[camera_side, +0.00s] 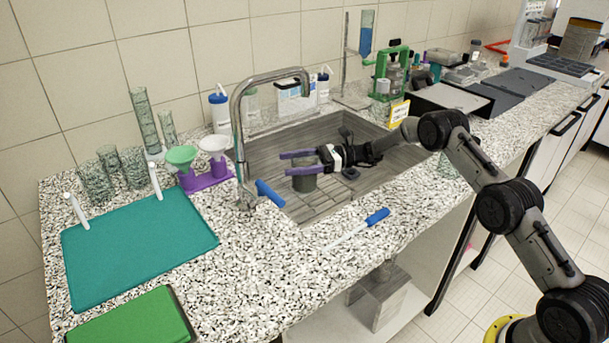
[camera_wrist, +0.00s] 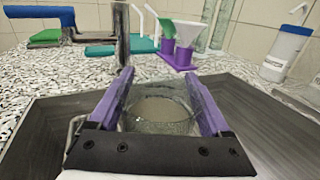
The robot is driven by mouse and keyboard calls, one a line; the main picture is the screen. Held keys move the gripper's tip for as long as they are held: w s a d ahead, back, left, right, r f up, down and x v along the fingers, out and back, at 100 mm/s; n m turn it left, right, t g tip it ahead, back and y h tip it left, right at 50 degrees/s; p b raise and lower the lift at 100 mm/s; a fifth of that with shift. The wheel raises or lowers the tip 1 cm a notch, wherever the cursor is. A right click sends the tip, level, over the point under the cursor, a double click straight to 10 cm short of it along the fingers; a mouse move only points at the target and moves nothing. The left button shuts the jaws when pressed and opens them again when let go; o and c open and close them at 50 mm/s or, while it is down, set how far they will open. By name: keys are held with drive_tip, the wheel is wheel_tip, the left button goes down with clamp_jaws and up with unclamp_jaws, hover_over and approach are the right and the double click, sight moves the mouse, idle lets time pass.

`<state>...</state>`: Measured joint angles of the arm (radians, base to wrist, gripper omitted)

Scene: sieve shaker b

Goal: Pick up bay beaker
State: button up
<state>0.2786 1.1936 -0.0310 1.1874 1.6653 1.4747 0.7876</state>
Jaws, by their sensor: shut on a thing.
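The bay beaker (camera_side: 304,182) is a clear, greyish glass vessel, upright in the sink area in the side view. In the wrist view the beaker (camera_wrist: 163,112) sits between the two purple fingers, its round opening facing up toward the camera. My gripper (camera_side: 286,163) reaches into the sink from the right, its purple fingers level and pointing left. It is shut on the beaker, one finger on each side near the upper part. Whether the beaker's base touches the wire rack (camera_side: 305,205) cannot be told.
The sink (camera_side: 395,165) has a tall metal faucet (camera_side: 238,130) at its left, close beyond my fingertips. A purple funnel stand (camera_side: 205,177), glass cylinders and a teal mat (camera_side: 140,245) are on the left counter. A blue-handled brush (camera_side: 377,216) lies on the front edge.

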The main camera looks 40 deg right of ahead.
drive_tip(key=shift+r, duration=0.1)
clamp_jaws()
drive_tip(key=shift+r, duration=0.15)
drive_tip(key=shift+r, duration=1.3)
drive_tip(key=s+d+r, duration=0.1)
drive_tip(key=s+r, duration=0.9)
drive_tip(key=s, duration=0.3)
drive_tip(key=shift+s, duration=0.35)
